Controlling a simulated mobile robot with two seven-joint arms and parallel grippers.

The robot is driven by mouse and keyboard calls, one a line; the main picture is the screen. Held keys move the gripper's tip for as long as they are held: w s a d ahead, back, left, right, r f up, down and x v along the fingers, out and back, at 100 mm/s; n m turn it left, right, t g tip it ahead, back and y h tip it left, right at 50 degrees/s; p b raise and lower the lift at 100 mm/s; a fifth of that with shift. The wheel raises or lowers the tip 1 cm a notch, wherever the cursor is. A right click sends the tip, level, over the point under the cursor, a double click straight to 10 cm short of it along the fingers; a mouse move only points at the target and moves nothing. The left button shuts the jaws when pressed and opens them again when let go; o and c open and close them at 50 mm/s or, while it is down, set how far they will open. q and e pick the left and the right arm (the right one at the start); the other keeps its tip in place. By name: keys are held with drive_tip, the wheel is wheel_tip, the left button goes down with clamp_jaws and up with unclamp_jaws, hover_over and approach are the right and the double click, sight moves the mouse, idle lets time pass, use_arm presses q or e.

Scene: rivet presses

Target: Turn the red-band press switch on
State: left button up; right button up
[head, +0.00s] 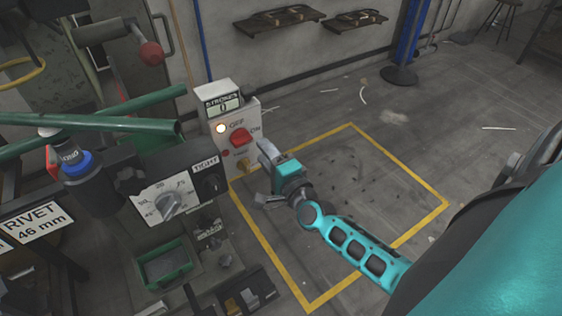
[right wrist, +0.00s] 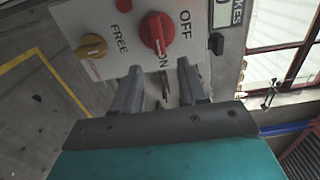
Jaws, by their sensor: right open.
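A red rotary switch (head: 240,138) sits on a pale control panel (head: 217,146), with OFF and ON lettered beside it. In the right wrist view the red knob (right wrist: 157,32) is just beyond my fingertips, with part of the ON lettering below it. My right gripper (head: 262,168) is open and empty, in front of the panel's lower right side. Its two fingers (right wrist: 158,72) point at the panel just below the knob, apart from it. My left gripper is not in view. I cannot make out a red band.
A lit lamp (head: 221,128) and a counter reading 0 (head: 223,105) are on the panel. Floor inside the yellow outline (head: 420,225) is largely clear.

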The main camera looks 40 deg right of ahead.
drive_tip(key=s, duration=0.7)
drive_tip(key=shift+s+a, duration=0.15)
drive_tip(key=shift+a, duration=0.05)
